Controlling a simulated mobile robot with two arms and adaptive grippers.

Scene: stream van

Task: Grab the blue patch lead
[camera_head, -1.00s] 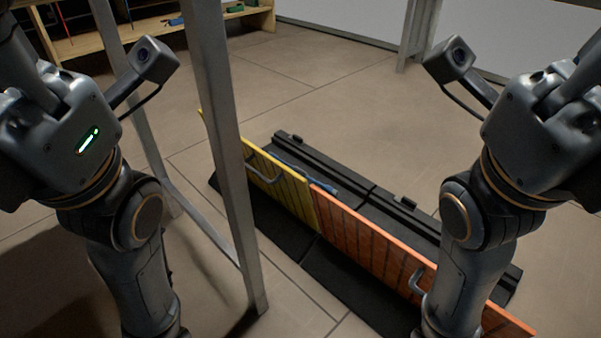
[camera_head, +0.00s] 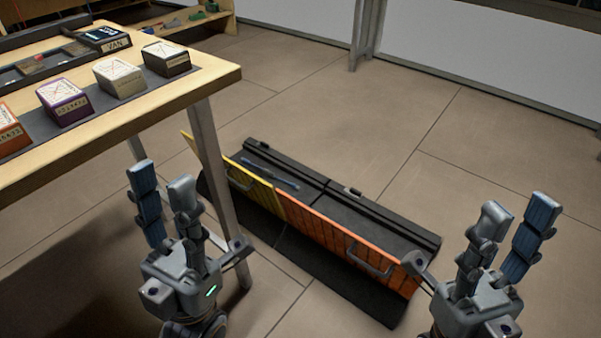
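A thin blue item (camera_head: 270,175), possibly the blue patch lead, lies in the black floor case behind its yellow panel; it is too small to be sure. My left gripper (camera_head: 163,182) points upward beside the table leg, its fingers apart and nothing between them. My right gripper (camera_head: 518,212) also points upward, right of the case, with its fingers apart and empty. Neither gripper touches the blue item.
The black case (camera_head: 400,232) has a yellow panel (camera_head: 247,186) and an orange panel (camera_head: 335,232) with handles. A wooden table (camera_head: 213,82) at left carries several small boxes and a dark tray (camera_head: 57,66). A low shelf (camera_head: 226,22) stands behind. Floor beyond the case is clear.

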